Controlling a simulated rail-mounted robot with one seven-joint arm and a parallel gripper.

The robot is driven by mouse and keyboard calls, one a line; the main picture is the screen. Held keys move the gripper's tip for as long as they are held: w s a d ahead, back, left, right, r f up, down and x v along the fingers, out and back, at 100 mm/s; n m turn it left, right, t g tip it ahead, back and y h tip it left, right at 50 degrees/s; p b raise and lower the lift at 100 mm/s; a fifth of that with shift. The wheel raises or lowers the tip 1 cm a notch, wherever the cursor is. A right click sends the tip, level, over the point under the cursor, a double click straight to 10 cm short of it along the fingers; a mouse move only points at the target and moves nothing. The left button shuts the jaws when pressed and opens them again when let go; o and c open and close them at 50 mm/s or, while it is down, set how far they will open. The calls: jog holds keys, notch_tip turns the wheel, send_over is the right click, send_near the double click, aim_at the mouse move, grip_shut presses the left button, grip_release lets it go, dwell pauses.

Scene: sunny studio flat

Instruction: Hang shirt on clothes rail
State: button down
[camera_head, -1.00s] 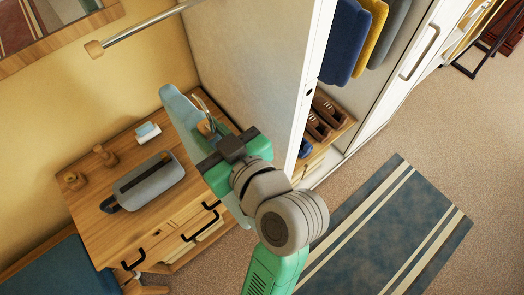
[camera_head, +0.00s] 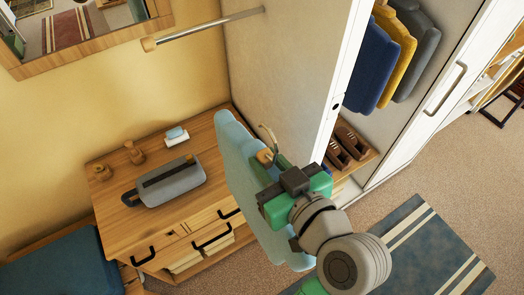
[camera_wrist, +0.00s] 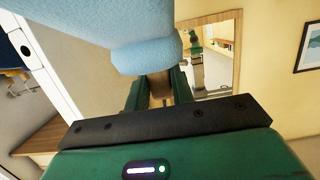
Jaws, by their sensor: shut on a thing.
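A light blue shirt (camera_head: 240,165) hangs in front of my gripper (camera_head: 272,163), beside the dresser's right end in the head view. My gripper is shut on its hanger, whose curved hook (camera_head: 267,132) stands up above the fingers. In the wrist view the shirt (camera_wrist: 110,30) fills the upper left, and the wooden hanger neck (camera_wrist: 159,85) sits between the green fingers. The clothes rail (camera_head: 205,29), a metal bar with a wooden end knob, is at the upper left, apart from the shirt and bare.
A wooden dresser (camera_head: 110,215) carries a grey bag (camera_head: 172,183), two wooden knobs (camera_head: 134,152) and a small blue-and-white item (camera_head: 176,136). A tall white panel (camera_head: 340,90) stands right of the rail. Beyond it hang several garments (camera_head: 398,60) above brown shoes (camera_head: 350,145).

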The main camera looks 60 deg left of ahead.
jog(key=v, duration=0.2)
jog(key=f+v, duration=0.1)
jog(key=v, duration=0.2)
jog(key=shift+d, duration=0.45)
jog(key=f+b+v, duration=0.1)
jog(key=f+v, duration=0.1)
jog(key=v, duration=1)
jog(key=shift+d+f, duration=0.25)
jog(key=shift+d, duration=0.05)
dwell(0.4)
